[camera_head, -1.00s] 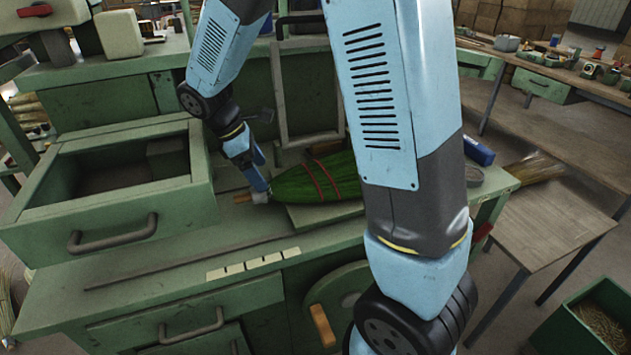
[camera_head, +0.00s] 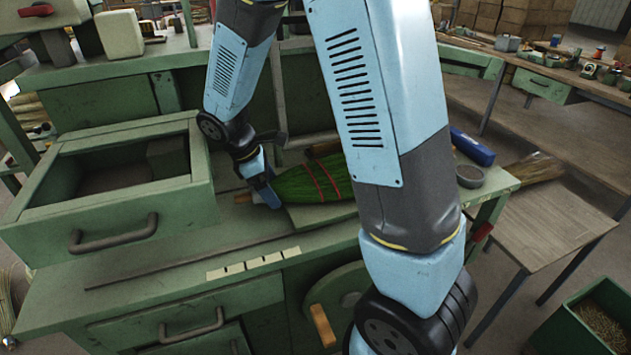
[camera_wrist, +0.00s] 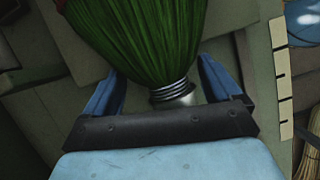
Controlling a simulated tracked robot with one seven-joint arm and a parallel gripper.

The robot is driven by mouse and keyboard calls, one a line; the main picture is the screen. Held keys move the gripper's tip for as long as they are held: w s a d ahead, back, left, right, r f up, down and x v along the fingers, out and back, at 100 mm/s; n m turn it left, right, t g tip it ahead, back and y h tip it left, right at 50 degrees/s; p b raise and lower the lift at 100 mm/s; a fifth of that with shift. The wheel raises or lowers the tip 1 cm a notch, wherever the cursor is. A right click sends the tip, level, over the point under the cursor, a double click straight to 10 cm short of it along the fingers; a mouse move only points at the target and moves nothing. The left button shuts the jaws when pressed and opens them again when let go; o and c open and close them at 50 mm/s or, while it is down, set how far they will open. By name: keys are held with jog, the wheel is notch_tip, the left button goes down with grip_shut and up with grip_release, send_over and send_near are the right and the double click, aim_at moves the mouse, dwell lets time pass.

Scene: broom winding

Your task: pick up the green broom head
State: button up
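The green broom head (camera_head: 312,181), bound with red bands, lies on the green workbench with its narrow neck toward the left. Its bristles and wire-wound metal neck also show in the wrist view (camera_wrist: 145,40). My gripper (camera_head: 268,198) is at the neck end of the broom head. In the wrist view my gripper (camera_wrist: 160,85) is open, with one blue finger on each side of the neck and a gap visible on both sides. My arm hides the far right end of the broom head.
An open drawer box (camera_head: 120,185) stands on the left of the bench. A blue box (camera_head: 472,147) and a grey round dish (camera_head: 469,176) are right of my arm. A row of pale tiles (camera_head: 252,264) lies along the front edge. The bench front is mostly clear.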

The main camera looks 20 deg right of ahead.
jog(key=c, duration=1.2)
